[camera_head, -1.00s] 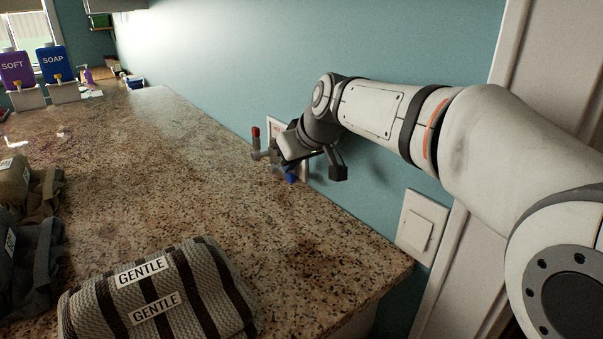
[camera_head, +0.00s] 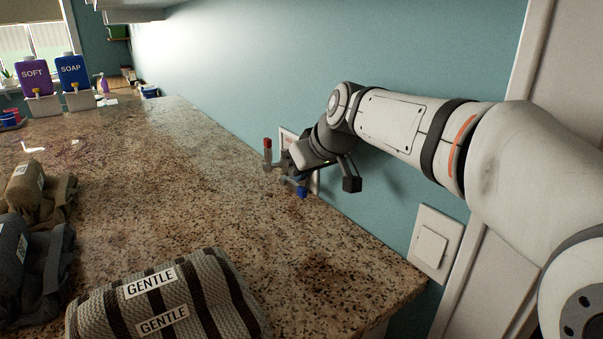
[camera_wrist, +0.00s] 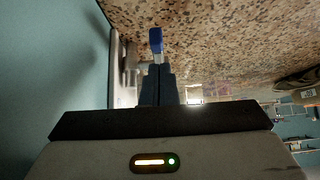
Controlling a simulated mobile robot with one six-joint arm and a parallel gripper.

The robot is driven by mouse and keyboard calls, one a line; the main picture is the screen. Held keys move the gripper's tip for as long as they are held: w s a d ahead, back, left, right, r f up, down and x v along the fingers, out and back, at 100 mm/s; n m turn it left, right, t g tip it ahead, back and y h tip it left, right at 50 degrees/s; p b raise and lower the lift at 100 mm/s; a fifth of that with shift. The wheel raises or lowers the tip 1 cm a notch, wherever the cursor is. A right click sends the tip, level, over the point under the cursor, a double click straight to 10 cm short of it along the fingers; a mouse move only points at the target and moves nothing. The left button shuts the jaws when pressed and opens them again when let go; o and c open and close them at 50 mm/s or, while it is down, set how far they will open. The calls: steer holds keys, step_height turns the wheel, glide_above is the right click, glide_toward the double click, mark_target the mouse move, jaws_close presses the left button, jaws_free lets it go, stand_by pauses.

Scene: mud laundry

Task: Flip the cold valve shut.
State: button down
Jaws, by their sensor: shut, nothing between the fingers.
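The cold valve is the blue-tipped lever (camera_head: 301,191) low on the wall plate, beside the counter; its blue end sticks out from the wall. It also shows in the wrist view (camera_wrist: 156,41), just ahead of my fingertips. A red-tipped lever (camera_head: 267,146) stands upright to its left. My gripper (camera_head: 291,175) is shut and empty, close to the blue lever; it also shows in the wrist view (camera_wrist: 157,68). Whether the fingers touch the lever, I cannot tell. The valve body is partly hidden behind my gripper.
The granite counter (camera_head: 215,180) is clear before the valves. A striped GENTLE bundle (camera_head: 215,290) lies at its front, and darker bundles (camera_head: 40,185) lie left. SOFT (camera_head: 33,75) and SOAP (camera_head: 71,70) dispensers stand at the back. A light switch (camera_head: 434,245) is on the wall.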

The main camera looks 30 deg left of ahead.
steer(key=p+v, duration=0.1)
steer(key=v, duration=0.9)
steer(key=shift+s+d+f+p, duration=0.15)
steer(key=shift+d+f+p, duration=0.1)
steer(key=shift+p, duration=0.05)
